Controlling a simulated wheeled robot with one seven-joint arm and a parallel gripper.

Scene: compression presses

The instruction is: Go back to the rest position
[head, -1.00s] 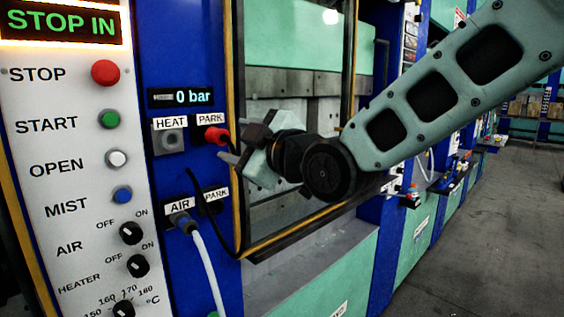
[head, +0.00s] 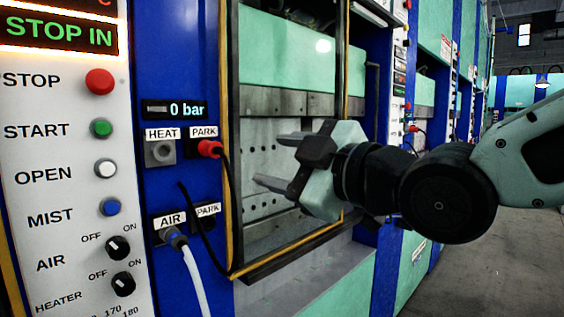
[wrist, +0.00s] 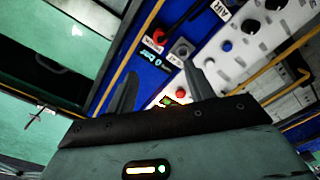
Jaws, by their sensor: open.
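My gripper (head: 270,160) is open and empty in the head view, its two fingers pointing left toward the press panel and apart from it. In the wrist view the gripper (wrist: 158,85) shows two spread fingers with nothing between them. The red plug (head: 208,148) sits in the upper PARK socket, and its black cable hangs down. The HEAT socket (head: 161,150) is empty. A grey plug with a white hose (head: 175,239) sits in the AIR socket. The pressure display (head: 176,110) reads 0 bar.
The control panel (head: 62,190) with buttons and knobs stands at the left, under a lit STOP IN sign (head: 58,37). The press opening (head: 275,150) with its yellow-edged frame is behind my gripper. More presses line the right, beside open floor (head: 490,255).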

